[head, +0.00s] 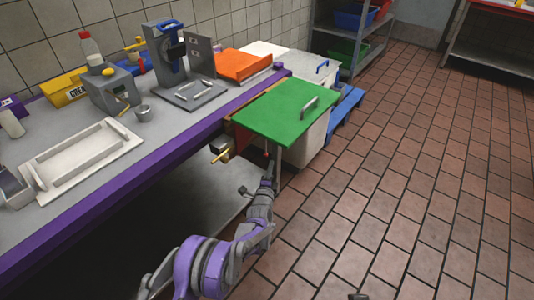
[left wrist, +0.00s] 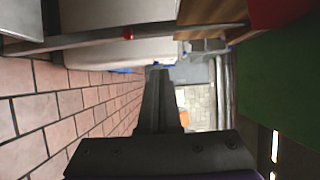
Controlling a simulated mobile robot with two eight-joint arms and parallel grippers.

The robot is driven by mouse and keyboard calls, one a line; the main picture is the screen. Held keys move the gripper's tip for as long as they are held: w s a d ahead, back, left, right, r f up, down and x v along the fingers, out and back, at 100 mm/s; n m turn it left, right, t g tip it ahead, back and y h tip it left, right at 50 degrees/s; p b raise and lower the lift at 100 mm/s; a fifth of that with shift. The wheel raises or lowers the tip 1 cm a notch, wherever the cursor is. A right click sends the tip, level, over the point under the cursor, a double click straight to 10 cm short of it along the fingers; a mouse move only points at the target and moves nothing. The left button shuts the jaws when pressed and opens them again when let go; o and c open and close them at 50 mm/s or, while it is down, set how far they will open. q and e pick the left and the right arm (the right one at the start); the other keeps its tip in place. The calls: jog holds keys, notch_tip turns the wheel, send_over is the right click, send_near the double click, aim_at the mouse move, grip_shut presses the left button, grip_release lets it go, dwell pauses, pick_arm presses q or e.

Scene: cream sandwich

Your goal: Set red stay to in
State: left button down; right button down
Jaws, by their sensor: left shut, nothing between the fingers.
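A red part (head: 238,140) shows under the left edge of the green leaf (head: 287,110), beside the purple-edged counter; most of it is hidden. In the left wrist view a red surface (left wrist: 284,12) is at the top right, and a pale bar (left wrist: 85,38) with a small red dot crosses the top. I cannot tell which of these is the stay. My left gripper (head: 267,182) is below the leaf's front edge, close to a thin upright bar (head: 278,163). Its dark fingers (left wrist: 156,75) are shut and empty in the left wrist view.
The counter (head: 130,185) carries a white tray, a grey press and an orange board. A brass-coloured fitting (head: 218,152) sticks out below its edge. The tiled floor (head: 400,190) at right is clear.

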pick_arm(q)
jog(key=w+a+b, duration=0.1)
jog(key=w, duration=0.7)
jog(key=shift+w+a+b, duration=0.35)
jog(key=shift+b, duration=0.05)
pick_arm(e)
notch_tip(320, 180, down, 2)
jog(key=shift+w+f, duration=0.15)
pick_arm(q)
jog(key=shift+w+a+b, duration=0.5)
jog(key=shift+w+a, duration=0.05)
jog(key=shift+w, duration=0.15)
pick_arm(e)
jog(key=shift+w+a+f, duration=0.3)
jog(key=shift+w+f, duration=0.15)
jog(key=shift+f, duration=0.1)
